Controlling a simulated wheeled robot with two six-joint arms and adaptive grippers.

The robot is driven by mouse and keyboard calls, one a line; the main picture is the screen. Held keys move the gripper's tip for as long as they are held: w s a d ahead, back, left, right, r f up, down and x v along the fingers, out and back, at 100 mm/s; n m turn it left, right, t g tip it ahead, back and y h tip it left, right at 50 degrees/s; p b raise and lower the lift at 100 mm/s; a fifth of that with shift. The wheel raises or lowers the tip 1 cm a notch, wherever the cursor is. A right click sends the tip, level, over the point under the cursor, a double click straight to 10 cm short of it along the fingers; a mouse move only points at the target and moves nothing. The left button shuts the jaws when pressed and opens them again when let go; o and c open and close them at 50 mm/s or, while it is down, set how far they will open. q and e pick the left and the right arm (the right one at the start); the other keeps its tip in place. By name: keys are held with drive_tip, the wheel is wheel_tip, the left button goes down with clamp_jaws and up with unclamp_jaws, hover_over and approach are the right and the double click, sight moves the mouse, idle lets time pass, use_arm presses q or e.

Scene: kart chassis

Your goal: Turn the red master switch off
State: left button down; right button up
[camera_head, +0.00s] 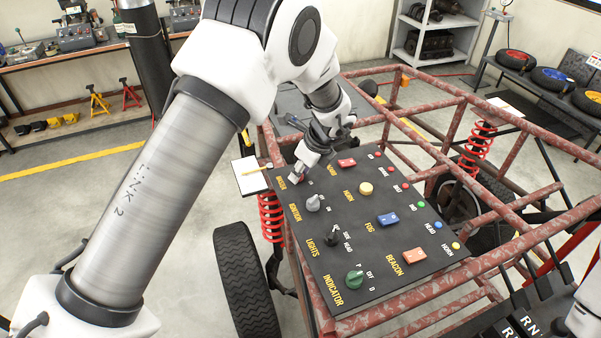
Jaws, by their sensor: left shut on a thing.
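The black switch panel (360,248) lies tilted on the kart chassis. The red master switch (297,178) is at its upper left corner, mostly hidden by my left gripper. My left gripper (299,172) reaches down from above and is shut on this switch. The switch's exact angle cannot be made out behind the fingers.
Beside the switch are a grey ignition knob (313,203), a black lights knob (332,236), a red rocker (347,162) and a yellow horn button (366,188). Rusty red frame tubes (515,178) surround the panel. A tyre (243,280) stands at its left.

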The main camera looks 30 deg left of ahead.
use_arm(q)
drive_tip(key=shift+f+n+g+b, duration=0.15)
drive_tip(key=shift+n+g+b, duration=0.4)
drive_tip(key=shift+n, duration=0.65)
drive_tip(key=c, duration=0.9)
unclamp_jaws()
drive_tip(key=shift+o, duration=0.3)
drive_tip(key=shift+w+a, duration=0.1)
drive_tip(key=shift+a, duration=0.05)
drive_tip(key=v, duration=1.1)
drive_tip(key=shift+r, duration=0.45)
